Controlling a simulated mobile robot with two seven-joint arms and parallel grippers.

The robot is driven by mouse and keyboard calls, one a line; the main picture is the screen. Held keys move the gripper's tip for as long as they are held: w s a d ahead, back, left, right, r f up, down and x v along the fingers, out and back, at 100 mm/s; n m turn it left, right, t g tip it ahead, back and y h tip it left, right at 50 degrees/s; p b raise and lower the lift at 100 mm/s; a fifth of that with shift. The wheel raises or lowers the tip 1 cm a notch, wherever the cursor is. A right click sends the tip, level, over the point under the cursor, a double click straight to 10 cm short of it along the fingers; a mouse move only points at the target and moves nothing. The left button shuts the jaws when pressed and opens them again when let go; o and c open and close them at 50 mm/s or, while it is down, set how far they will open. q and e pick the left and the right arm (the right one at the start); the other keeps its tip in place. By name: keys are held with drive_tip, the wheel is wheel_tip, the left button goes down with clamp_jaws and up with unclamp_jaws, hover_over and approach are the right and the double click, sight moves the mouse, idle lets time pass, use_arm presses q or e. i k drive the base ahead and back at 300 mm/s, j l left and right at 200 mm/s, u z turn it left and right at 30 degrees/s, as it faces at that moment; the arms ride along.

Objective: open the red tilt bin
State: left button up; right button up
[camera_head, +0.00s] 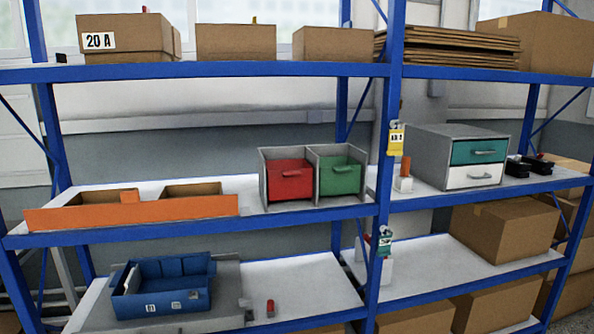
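The red tilt bin (289,181) sits in the left bay of a grey two-bay housing on the middle shelf. Its front looks upright and closed, with a small red handle on the front face. A green tilt bin (341,177) with a similar handle fills the right bay and also looks closed. Neither of my grippers shows in the head view, and nothing is touching the red bin.
Left of the bins stands an orange-fronted tray (130,213). A blue post (386,150) stands just right of the housing, with a yellow tag (396,140). Farther right is a grey drawer unit (427,160). An open blue box (160,288) sits below.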

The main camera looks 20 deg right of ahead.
sight(291, 179)
drive_tip(key=i+l, duration=0.2)
drive_tip(key=l, duration=0.15)
drive_tip(key=i+l+u, duration=0.15)
drive_tip(key=l, duration=0.25)
drive_tip(key=i+l, duration=0.2)
drive_tip(key=l, duration=0.15)
drive_tip(key=i+l+u, duration=0.1)
drive_tip(key=l, duration=0.3)
drive_tip(key=i+l+u, duration=0.1)
drive_tip(key=l, duration=0.3)
drive_tip(key=i+l, duration=0.25)
drive_tip(key=l, duration=0.2)
drive_tip(key=i+l+u, duration=0.15)
drive_tip(key=l, duration=0.25)
drive_tip(key=i+l, duration=0.1)
drive_tip(key=l, duration=0.3)
